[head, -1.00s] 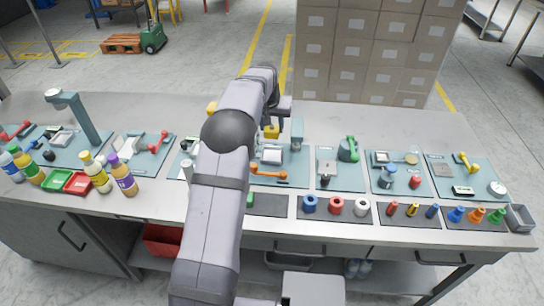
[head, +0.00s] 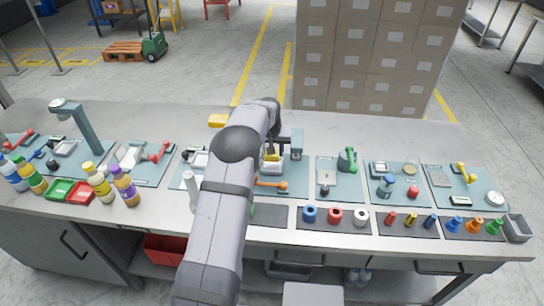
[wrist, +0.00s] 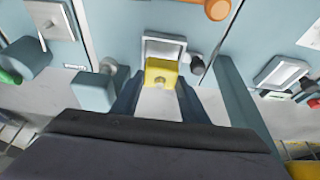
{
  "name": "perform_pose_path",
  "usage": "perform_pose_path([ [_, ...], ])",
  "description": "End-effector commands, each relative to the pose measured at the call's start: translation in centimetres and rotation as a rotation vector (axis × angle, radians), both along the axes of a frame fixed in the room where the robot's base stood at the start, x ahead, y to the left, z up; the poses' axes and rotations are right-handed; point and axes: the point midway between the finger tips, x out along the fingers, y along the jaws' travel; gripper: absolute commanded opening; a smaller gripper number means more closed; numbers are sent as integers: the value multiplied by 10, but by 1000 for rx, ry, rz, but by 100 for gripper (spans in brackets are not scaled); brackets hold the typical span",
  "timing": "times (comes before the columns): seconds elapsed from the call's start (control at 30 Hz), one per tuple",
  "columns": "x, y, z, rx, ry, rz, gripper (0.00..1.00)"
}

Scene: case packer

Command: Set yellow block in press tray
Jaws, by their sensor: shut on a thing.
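The yellow block (head: 272,156) is held between the fingers of my gripper (wrist: 159,88), which is shut on it. In the wrist view the yellow block (wrist: 161,68) overlaps the near part of a pale, rimmed tray (wrist: 164,47) on a blue-grey board. In the head view the tray (head: 270,168) shows just in front of and below the block, partly hidden by my arm. I cannot tell whether the block touches the tray. The blue-grey press post (head: 297,144) stands close to the right of the block.
An orange lever (head: 270,184) lies at the front of the same board. A black knob (wrist: 197,64) is beside the tray. A second tray (wrist: 281,73) is to the right in the wrist view. Another yellow object (head: 219,120) lies at the bench's back.

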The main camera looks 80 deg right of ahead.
Motion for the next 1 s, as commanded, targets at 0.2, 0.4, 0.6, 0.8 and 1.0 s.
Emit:
perform_pose_path([
  [0.2,0,1,-13,3,0,0,12],
  [0.4,0,0,-34,1,0,0,12],
  [0.6,0,0,-37,-2,0,0,12],
  [0.8,0,0,-41,-1,0,0,12],
  [1.0,0,0,-41,0,0,0,59],
])
